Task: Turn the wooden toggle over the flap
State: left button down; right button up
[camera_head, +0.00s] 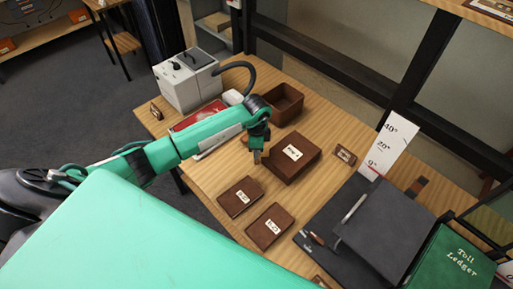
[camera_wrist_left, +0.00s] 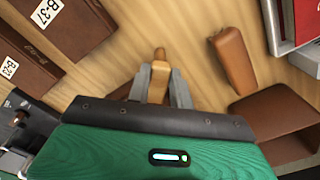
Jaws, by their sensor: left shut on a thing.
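My left gripper (camera_head: 257,158) points down at the left edge of the large brown labelled box (camera_head: 306,151). In the left wrist view its grey fingers (camera_wrist_left: 158,84) are shut on a small orange-brown wooden piece, which looks like the wooden toggle (camera_wrist_left: 158,66). The piece sticks out past the fingertips over the bare wooden table. In the head view the toggle is too small to make out. I cannot make out the flap; the part of the box beside the gripper is hidden. My right gripper is out of view.
Two smaller brown boxes (camera_head: 238,204) (camera_head: 264,238) lie in front. An open brown bin (camera_head: 290,108) stands behind, with a grey device (camera_head: 185,85) at back left. A rounded brown object (camera_wrist_left: 233,60) lies right of the fingers. A dark folder (camera_head: 385,232) lies on the right.

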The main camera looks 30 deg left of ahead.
pick_arm(q)
jog(key=shift+w+r, duration=0.1)
dwell(0.3)
jog(key=c, duration=1.2)
grip_release()
jog(key=shift+c, duration=0.2)
notch_tip(320, 180, up, 14)
jog(key=b, duration=0.3)
jog(key=shift+b, duration=0.3)
jog(key=shift+f, duration=0.2)
